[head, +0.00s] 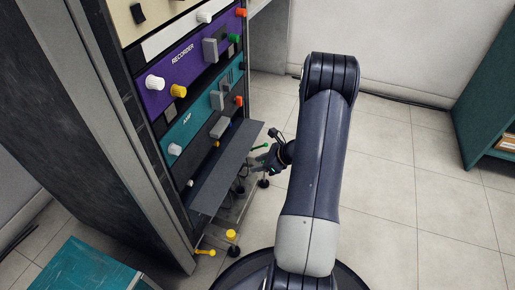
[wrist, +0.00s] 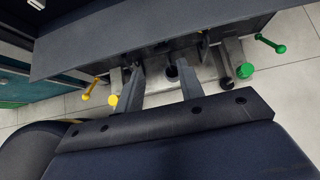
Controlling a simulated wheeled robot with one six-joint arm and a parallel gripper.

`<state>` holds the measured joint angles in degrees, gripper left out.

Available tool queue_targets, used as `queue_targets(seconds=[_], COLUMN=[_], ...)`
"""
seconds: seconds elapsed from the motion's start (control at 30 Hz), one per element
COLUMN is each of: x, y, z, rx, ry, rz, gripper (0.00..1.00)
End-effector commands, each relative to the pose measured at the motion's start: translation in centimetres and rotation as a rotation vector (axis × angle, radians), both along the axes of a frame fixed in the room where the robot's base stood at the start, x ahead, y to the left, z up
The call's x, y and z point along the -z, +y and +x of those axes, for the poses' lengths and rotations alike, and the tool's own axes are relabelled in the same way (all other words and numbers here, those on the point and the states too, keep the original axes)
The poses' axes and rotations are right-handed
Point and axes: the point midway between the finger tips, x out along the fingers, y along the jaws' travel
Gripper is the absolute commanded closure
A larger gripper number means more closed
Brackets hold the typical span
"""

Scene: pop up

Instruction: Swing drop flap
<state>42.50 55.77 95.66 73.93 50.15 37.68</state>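The drop flap is a long dark grey panel (head: 228,168) on the front of the rack, below the AMP row. It sticks out from the rack, tilted. In the wrist view the flap (wrist: 150,42) spans the upper part of the picture. My gripper (wrist: 160,72) is open, its two fingers apart with nothing seen between them. The fingertips are at or just under the flap's near edge; I cannot tell whether they touch it. In the head view my gripper (head: 265,168) is beside the flap's right end, partly hidden.
The rack has a purple RECORDER panel (head: 190,62) and a teal AMP panel (head: 193,121) with knobs. Below the flap are a yellow handle (head: 204,252), a yellow knob (head: 230,233) and a green handle (wrist: 269,43). The floor at right is clear; a teal shelf (head: 485,90) stands beyond.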

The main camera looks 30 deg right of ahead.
Motion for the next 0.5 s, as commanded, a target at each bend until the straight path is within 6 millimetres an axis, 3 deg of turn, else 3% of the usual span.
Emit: queue_targets(seconds=[0.17, 0.5], x=[1.0, 4.4], y=[0.2, 2.6], z=[0.6, 3.4], rx=[0.012, 0.006], ry=[0.001, 0.000], rz=[0.006, 0.005], gripper=[0.64, 0.64])
